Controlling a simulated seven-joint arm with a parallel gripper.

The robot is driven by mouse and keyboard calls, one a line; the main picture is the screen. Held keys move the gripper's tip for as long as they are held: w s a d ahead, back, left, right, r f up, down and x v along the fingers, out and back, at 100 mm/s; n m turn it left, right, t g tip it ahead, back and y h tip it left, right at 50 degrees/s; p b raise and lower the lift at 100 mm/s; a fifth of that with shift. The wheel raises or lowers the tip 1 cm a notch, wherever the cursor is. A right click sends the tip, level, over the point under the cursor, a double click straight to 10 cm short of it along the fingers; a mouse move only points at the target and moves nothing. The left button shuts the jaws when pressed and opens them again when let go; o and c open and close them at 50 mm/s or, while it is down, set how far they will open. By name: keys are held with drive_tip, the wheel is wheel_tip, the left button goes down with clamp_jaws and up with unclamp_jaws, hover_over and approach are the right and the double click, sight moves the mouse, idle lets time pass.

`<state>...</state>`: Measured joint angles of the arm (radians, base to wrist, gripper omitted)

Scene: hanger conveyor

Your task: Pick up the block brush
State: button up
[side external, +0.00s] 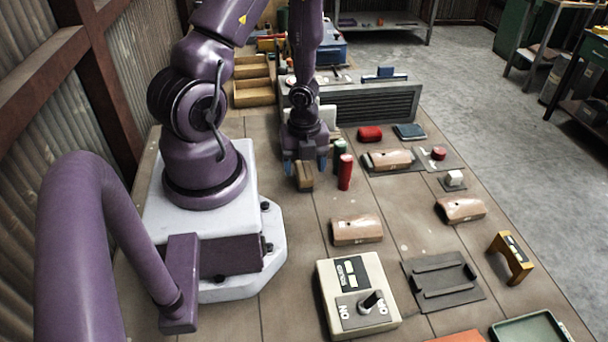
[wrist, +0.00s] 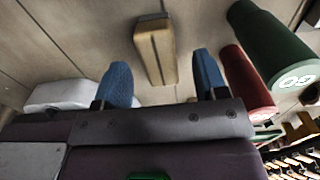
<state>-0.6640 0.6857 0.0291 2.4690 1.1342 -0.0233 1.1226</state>
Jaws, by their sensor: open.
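The block brush (side external: 304,178) appears to be the small tan-brown block standing on the bench in front of my gripper; bristles cannot be made out. In the wrist view my gripper (wrist: 162,78) is open and empty.
A green cylinder (side external: 340,152) and a red cylinder (side external: 345,172) stand close to the right of the block. A grey slatted panel (side external: 370,104) is behind. Several tan blocks lie to the right, a switch box (side external: 345,275) in front. The bench left of the block looks clear.

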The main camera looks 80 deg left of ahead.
sight(304, 169)
drive_tip(key=shift+f, duration=1.4)
drive_tip(key=c, duration=1)
drive_tip(key=shift+r, duration=0.2)
drive_tip(key=shift+r, duration=4.8)
